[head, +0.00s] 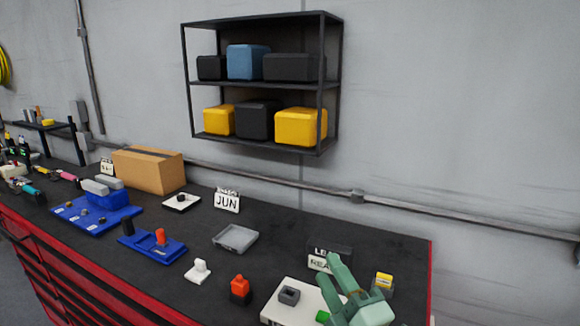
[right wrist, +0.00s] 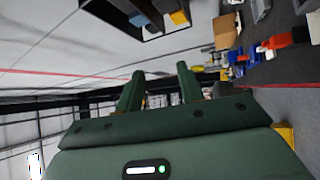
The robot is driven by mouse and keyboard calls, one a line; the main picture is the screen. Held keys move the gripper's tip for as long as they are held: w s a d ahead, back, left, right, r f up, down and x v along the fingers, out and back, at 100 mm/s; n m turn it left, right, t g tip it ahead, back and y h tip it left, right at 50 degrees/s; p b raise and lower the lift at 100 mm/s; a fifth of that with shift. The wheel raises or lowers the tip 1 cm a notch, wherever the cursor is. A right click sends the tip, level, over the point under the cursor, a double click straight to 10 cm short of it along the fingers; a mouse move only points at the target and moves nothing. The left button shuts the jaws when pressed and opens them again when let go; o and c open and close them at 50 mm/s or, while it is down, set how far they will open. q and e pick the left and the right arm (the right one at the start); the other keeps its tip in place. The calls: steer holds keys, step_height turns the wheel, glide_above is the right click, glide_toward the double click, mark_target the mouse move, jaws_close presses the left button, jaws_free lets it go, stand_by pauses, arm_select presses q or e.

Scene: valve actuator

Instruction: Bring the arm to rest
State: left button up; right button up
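My right gripper (head: 329,268) is green and hangs in front of the right end of the black bench top (head: 285,251). In the right wrist view its two fingers (right wrist: 158,82) stand apart with nothing between them, so it is open and empty. In the head view the fingers point up and left, overlapping the lower part of a small lettered sign (head: 318,263). Whether they touch anything there cannot be told. My left gripper is in neither view.
An orange-topped block (head: 240,290), grey tray (head: 235,238) and blue tray (head: 164,252) are farther left. A shelf (head: 262,83) hangs on the wall.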

steer(key=s+d+f+m+g+h, duration=0.3)
steer(key=d+f+m+h, duration=0.2)
steer(key=d+f, duration=0.2)
steer(key=s+d+f+m+g+h, duration=0.3)
steer(key=d+f+m+h, duration=0.2)
steer(key=d+f, duration=0.25)
steer(key=s+d+f+m+g+h, duration=0.1)
steer(key=s+d+f+m+g, duration=0.1)
steer(key=s+d+f+g, duration=0.4)
steer(key=s+d+f+m+g+h, duration=0.15)
steer(key=s+f, duration=0.25)
steer(key=s, duration=0.4)
steer(key=s+a+f+g+y+b, duration=0.1)
steer(key=s+a+f+y, duration=0.1)
steer(key=f, duration=1.2)
steer(key=s+a+f+g+y+b, duration=0.1)
steer(key=s+a+f+b, duration=0.1)
steer(key=f, duration=1.2)
steer(key=s+f+m+g+y+b, duration=0.1)
steer(key=s+f+m+g+b, duration=0.1)
steer(key=s+f, duration=1.5)
steer(key=s+m+g, duration=0.1)
steer(key=s, duration=0.1)
steer(key=shift+s+d, duration=0.15)
steer(key=shift+s, duration=0.15)
